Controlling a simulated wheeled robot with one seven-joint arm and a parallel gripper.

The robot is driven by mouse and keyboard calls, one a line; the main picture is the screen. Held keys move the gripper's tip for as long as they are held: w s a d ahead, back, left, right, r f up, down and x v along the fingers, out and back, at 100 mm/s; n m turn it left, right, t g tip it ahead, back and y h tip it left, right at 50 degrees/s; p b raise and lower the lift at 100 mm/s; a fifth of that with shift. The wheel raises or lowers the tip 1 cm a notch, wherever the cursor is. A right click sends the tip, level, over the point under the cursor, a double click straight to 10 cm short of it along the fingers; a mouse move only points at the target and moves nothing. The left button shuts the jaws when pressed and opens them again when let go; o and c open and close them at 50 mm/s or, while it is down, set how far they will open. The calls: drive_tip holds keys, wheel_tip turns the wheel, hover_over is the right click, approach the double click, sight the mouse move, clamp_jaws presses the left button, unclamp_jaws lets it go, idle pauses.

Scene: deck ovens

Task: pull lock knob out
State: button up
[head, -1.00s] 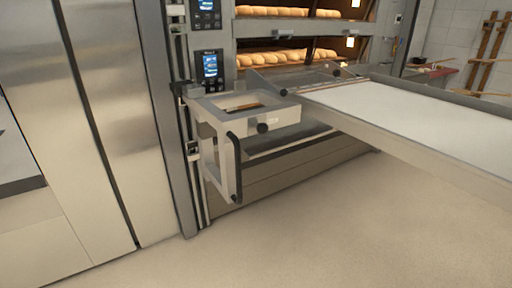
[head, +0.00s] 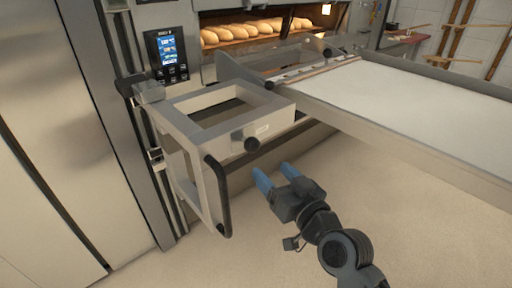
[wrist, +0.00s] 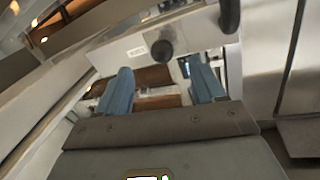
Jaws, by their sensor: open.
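The lock knob is a round black knob (head: 251,144) on the front face of the pale metal loader frame (head: 180,118). It also shows in the wrist view (wrist: 160,48), above and between my fingertips, beside a small white label. My gripper (head: 273,174) has blue fingers and is below and to the right of the knob in the head view, apart from it. In the wrist view the two blue fingers (wrist: 160,80) are spread with nothing held between them.
A black handle (head: 217,195) hangs on the frame, left of the knob. A long white loader bed (head: 400,105) extends to the right. The deck oven with bread loaves (head: 240,32) and a control panel (head: 167,55) stands behind. The floor in front is clear.

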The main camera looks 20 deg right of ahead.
sight(256, 150)
drive_tip(key=w, duration=0.2)
drive_tip(key=w+r+p, duration=0.1)
drive_tip(key=w, duration=0.2)
drive_tip(key=w+p, duration=0.1)
drive_tip(key=w, duration=0.1)
drive_tip(key=shift+w+a+r, duration=0.2)
drive_tip(key=shift+w+a, duration=0.05)
drive_tip(key=shift+w+a+f, duration=0.15)
drive_tip(key=shift+w, duration=0.7)
clamp_jaws()
